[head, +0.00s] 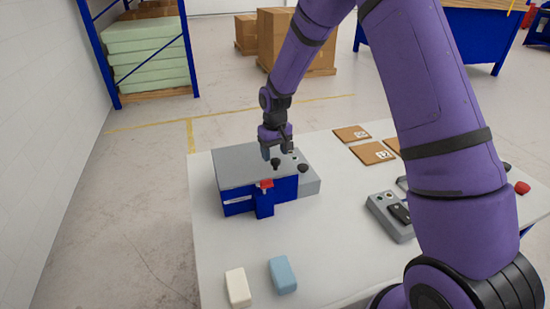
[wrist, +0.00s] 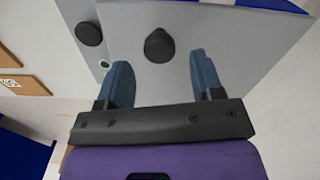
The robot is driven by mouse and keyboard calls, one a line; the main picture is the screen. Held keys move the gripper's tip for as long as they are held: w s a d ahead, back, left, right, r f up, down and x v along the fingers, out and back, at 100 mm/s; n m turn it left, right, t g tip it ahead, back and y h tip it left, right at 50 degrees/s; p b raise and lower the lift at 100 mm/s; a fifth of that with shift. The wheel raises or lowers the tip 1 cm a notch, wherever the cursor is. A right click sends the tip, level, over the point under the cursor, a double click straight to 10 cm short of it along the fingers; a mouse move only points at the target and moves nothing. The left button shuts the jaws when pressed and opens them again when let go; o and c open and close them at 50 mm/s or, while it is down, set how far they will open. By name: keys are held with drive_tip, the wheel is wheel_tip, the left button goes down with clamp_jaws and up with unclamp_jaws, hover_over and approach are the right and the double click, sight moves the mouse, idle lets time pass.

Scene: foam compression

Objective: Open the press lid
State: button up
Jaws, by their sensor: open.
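The press (head: 258,199) is a blue box on the white table, with a flat grey lid (head: 235,165) lying shut on top. A black knob (head: 276,163) stands on the lid near its right side. In the wrist view the knob (wrist: 159,46) is ahead of the fingertips, roughly between them, and the grey lid (wrist: 230,35) fills the area around it. My gripper (wrist: 160,72) is open with its two blue-grey fingers apart and nothing between them. In the head view my gripper (head: 276,153) is just above and behind the knob; contact cannot be told.
A second black knob (head: 303,168) is on the grey part at the press's right. A red latch-like piece (head: 266,184) is on the front. White (head: 238,288) and blue (head: 282,275) foam blocks lie in front. A grey control box (head: 391,217) and brown boards (head: 372,153) lie to the right.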

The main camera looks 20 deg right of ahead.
drive_tip(key=shift+f, duration=1.3)
drive_tip(key=shift+c, duration=0.2)
clamp_jaws()
drive_tip(key=shift+r, duration=0.15)
